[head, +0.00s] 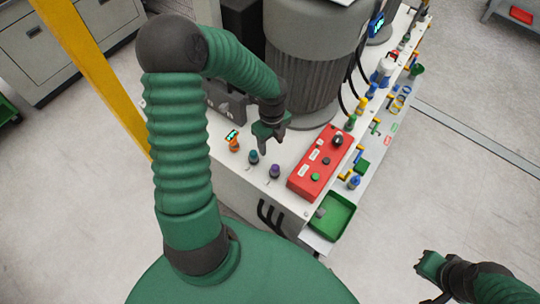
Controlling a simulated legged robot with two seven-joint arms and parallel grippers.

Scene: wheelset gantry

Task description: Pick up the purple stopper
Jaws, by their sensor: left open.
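The purple stopper (274,171) stands upright near the front edge of the white bench top (226,165), just left of the red control box. My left gripper (272,138) hangs over the bench with its jaws pointing down, open and empty. It is apart from the purple stopper, which shows just below the fingertips in the picture. My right gripper (428,262) is at the lower right over the floor, away from the bench, and its jaw state is unclear.
A teal stopper (253,157) and an orange one (235,144) stand in a row left of the purple one. The red control box (321,163) stands close on the right. A large grey ribbed cylinder (312,80) rises behind. A green tray (332,218) sits at the bench's front corner.

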